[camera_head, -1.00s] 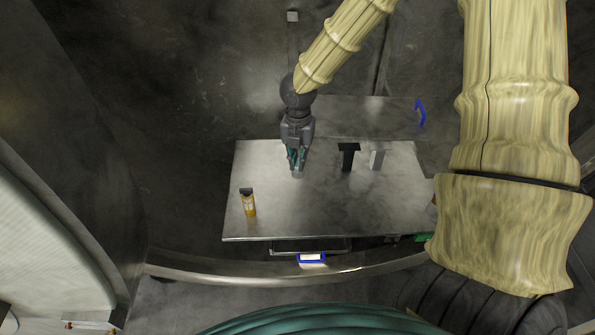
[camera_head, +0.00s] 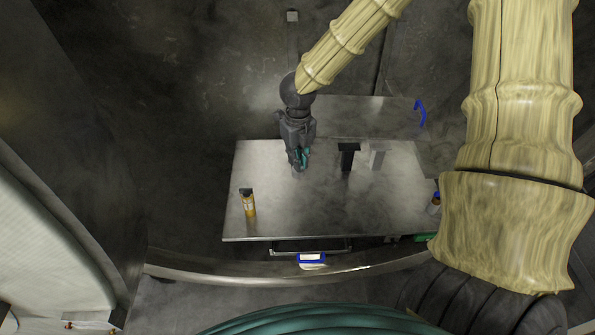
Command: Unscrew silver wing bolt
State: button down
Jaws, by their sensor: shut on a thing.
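My gripper (camera_head: 299,164) points down at the far left part of the metal table (camera_head: 320,215). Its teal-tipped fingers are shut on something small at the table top. I take that to be the silver wing bolt, but the fingers hide it and I cannot make out its shape. A black T-shaped piece (camera_head: 347,157) and a silver T-shaped piece (camera_head: 376,158) stand on the table to the right of the gripper, apart from it.
A yellow bottle with a dark cap (camera_head: 248,203) stands at the table's left front. Another yellow bottle (camera_head: 433,204) is at the right edge, partly behind my arm. A blue handle (camera_head: 420,113) is at the back right. The table's front middle is clear.

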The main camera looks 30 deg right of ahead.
jog(key=c, duration=1.7)
grip_release()
jog(key=shift+c, duration=0.2)
jog(key=shift+r, duration=2.5)
